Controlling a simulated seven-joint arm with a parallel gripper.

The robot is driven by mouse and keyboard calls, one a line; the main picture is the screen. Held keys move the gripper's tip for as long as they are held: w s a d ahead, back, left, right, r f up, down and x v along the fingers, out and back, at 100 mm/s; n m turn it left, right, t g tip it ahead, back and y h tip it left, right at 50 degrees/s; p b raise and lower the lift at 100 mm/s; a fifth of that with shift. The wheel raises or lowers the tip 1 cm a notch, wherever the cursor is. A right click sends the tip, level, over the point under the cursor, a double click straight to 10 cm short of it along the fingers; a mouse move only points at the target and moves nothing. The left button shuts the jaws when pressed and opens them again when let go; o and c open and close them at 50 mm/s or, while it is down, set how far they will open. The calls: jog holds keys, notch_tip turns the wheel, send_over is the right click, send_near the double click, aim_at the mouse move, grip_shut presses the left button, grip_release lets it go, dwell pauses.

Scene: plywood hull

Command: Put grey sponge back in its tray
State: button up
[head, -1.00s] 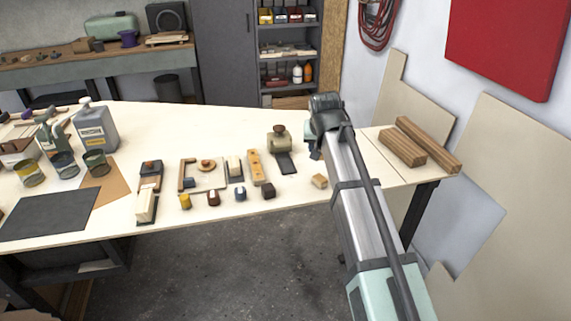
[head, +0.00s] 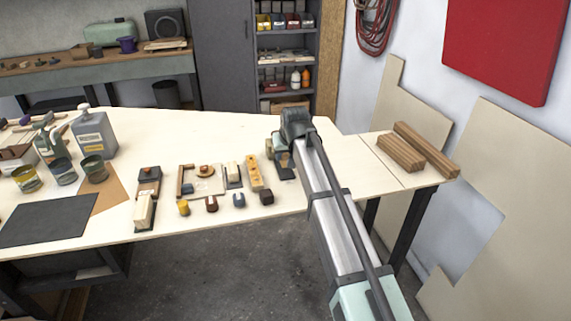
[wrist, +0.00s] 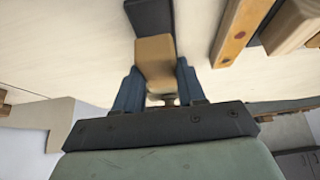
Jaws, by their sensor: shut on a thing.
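My gripper (wrist: 158,82) is shut on a tan block (wrist: 154,52), held between its two dark blue fingers in the wrist view. The block looks tan rather than grey. A narrow dark tray (wrist: 150,14) lies just beyond the block's far end; I cannot tell whether they touch. In the head view my gripper (head: 285,148) is over the right end of the row of objects, and its wrist hides most of the block. The dark tray (head: 286,174) shows partly beneath it.
Further left are a pale block on a dark base (head: 145,210) and several tins. Timber lengths (head: 402,152) lie right. The table's front right is clear.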

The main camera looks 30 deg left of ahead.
aim_at(285, 164)
jog(key=shift+f, duration=1.9)
jog(key=shift+f, duration=0.1)
jog(key=o, duration=1)
jog(key=v, duration=1.2)
